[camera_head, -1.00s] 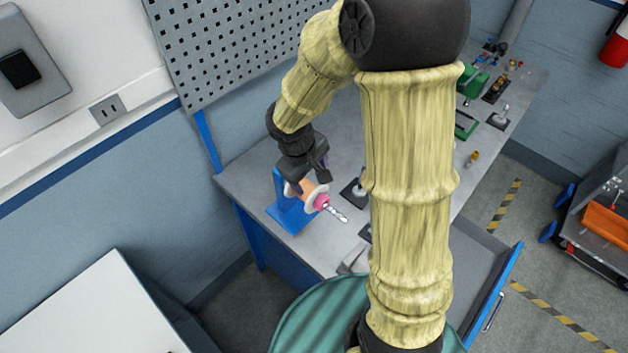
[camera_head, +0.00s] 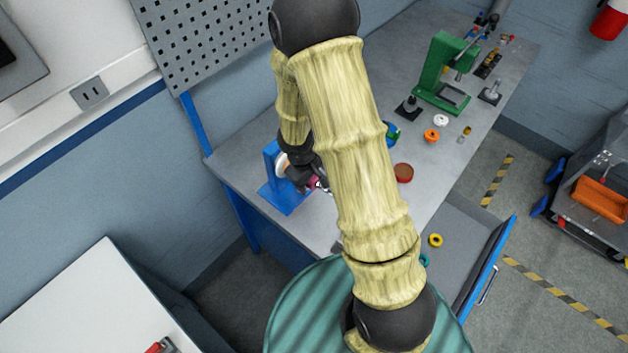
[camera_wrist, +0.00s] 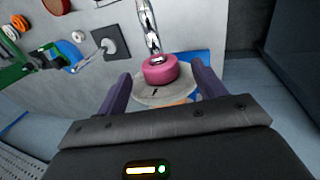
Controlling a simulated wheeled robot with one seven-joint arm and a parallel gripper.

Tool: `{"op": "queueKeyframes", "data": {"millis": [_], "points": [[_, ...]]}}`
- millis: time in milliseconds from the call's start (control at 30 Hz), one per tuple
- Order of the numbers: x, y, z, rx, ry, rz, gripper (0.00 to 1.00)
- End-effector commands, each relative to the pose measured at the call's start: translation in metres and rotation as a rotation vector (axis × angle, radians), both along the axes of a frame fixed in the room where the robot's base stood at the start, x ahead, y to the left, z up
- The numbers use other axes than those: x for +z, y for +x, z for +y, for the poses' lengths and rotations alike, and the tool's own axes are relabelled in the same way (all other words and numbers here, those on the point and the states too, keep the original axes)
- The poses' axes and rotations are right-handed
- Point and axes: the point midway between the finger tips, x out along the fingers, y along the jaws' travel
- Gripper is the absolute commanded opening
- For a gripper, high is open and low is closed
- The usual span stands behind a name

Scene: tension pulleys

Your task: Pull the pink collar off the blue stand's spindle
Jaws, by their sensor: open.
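The pink collar (camera_wrist: 160,70) sits on the metal spindle (camera_wrist: 149,28), against a pale round disc (camera_wrist: 165,94) with an orange part behind it. The blue stand (camera_head: 282,202) is on the near left end of the bench, and part of its blue shows in the wrist view (camera_wrist: 201,58). My gripper (camera_wrist: 160,76) is open, with one finger on each side of the collar and visible gaps between. In the head view my gripper (camera_head: 308,178) is at the spindle and covers most of it; only a little of the collar (camera_head: 314,183) shows.
A red-brown disc (camera_head: 404,173), an orange ring (camera_head: 431,136) and a green press (camera_head: 432,68) stand along the bench to the right. An open drawer (camera_head: 470,235) juts from the bench front, with a yellow ring (camera_head: 435,240) in it. A pegboard (camera_head: 205,45) is behind.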

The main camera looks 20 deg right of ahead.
Motion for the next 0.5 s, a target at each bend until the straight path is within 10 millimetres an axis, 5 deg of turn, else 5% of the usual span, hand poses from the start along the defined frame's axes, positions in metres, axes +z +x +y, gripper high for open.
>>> {"op": "queueKeyframes", "data": {"millis": [200,500], "points": [[-0.025,0.003,-0.005,0.0,-0.001,0.0,0.69],[-0.026,0.004,-0.006,0.0,-0.001,-0.001,0.69]]}}
